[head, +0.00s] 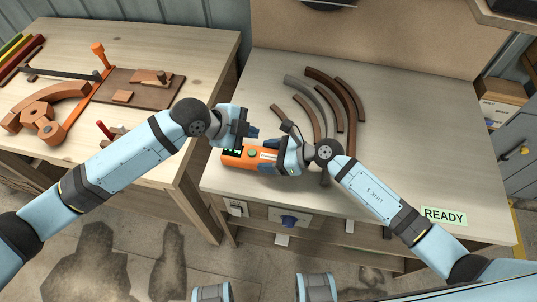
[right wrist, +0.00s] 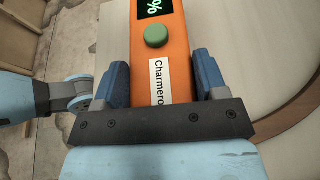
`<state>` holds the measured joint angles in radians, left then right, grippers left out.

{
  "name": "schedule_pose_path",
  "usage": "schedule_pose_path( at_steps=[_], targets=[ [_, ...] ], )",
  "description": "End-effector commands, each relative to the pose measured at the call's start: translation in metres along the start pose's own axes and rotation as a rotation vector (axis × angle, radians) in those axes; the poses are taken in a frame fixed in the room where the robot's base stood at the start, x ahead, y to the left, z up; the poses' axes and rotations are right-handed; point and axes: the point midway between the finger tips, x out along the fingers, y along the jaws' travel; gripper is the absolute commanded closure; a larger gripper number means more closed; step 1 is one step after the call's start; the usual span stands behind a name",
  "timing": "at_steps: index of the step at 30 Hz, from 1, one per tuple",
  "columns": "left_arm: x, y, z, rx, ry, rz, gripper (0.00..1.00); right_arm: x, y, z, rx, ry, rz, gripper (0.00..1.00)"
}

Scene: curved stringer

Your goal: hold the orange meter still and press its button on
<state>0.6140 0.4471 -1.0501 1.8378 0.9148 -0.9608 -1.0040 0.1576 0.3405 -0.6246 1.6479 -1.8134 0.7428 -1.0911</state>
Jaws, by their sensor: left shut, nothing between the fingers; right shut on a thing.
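The orange meter (head: 240,162) lies near the left end of the workbench. Its green button (right wrist: 156,36) and dark screen (right wrist: 156,8), lit with a green percent sign, show in the right wrist view. The rest of the screen is cut off there. My right gripper (head: 284,157) is shut on the meter's body, one blue finger on each side of the white name label (right wrist: 158,82). My left gripper (head: 252,132) is shut and empty, just beyond the meter and near the button in the head view. Its height above the meter is hard to tell.
Several curved brown and grey strips (head: 343,90) lie on the bench (head: 420,130) behind my right gripper. A READY label (head: 443,216) is at the front right.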

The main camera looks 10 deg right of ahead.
Motion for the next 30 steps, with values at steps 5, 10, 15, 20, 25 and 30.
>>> schedule_pose_path(
  at_steps=[5,10,15,20,25,30],
  targets=[
    [-0.0002,-0.0001,-0.0001,0.000,0.000,0.000,1.00,-0.0001,-0.0002,0.0002,0.000,0.000,0.000,0.68],
    [-0.0001,0.0000,0.0000,0.000,0.000,0.000,1.00,-0.0001,-0.0002,0.0002,0.000,0.000,0.000,0.25],
    [-0.0001,0.0000,0.0000,0.000,0.000,0.000,1.00,-0.0001,-0.0002,0.0002,0.000,0.000,0.000,0.04],
    [0.0000,0.0000,0.0000,0.000,0.000,0.000,1.00,0.0000,-0.0001,0.0001,0.000,0.000,0.000,0.00],
    [0.0000,0.0000,0.0000,0.000,0.000,0.000,1.00,0.0000,0.0000,0.0001,0.000,0.000,0.000,0.00],
    [0.0000,0.0000,0.0000,0.000,0.000,0.000,1.00,-0.0001,0.0000,0.0000,0.000,0.000,0.000,0.00]
  ],
)
